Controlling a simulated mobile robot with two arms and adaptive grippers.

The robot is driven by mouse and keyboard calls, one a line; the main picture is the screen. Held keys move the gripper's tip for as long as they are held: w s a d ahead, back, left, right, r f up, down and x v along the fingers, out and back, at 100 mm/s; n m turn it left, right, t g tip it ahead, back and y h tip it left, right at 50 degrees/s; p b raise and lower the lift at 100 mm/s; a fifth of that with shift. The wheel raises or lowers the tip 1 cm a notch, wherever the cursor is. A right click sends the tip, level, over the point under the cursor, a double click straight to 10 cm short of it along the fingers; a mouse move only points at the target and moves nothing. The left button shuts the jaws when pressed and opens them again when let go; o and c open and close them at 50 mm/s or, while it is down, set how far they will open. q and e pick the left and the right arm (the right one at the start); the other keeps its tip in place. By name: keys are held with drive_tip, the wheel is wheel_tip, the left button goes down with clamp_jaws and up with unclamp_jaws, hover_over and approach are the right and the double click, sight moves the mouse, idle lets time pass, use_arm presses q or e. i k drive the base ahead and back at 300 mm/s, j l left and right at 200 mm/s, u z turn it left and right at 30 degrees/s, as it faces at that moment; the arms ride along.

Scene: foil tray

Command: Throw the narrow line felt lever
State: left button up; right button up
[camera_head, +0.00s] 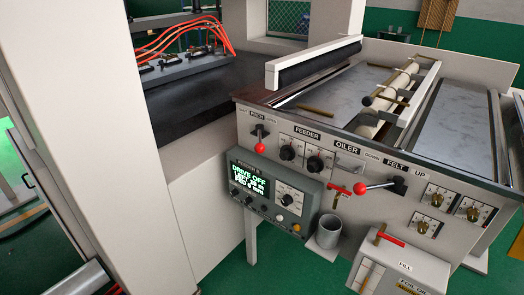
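The felt lever (378,186) is a grey rod with a red ball knob on the panel of the grey machine. It lies nearly level, with its red ball knob (360,188) to the left and its pivot (398,185) to the right. Above it the panel reads FELT, with DOWN to the left and UP to the right, so the knob lies toward the DOWN side. Nothing touches the lever. Neither of my grippers is in view. No label here tells whether this machine is the narrow line.
Left of the lever are a red T-handle (340,191), a FEEDER section with black knobs (289,153), and a PINCH lever (260,146). A control box (265,190) reads DRIVE OFF. A grey cup (328,231) and an oil box (400,265) stick out below.

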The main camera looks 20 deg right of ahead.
sight(397, 182)
drive_tip(key=z, duration=1.4)
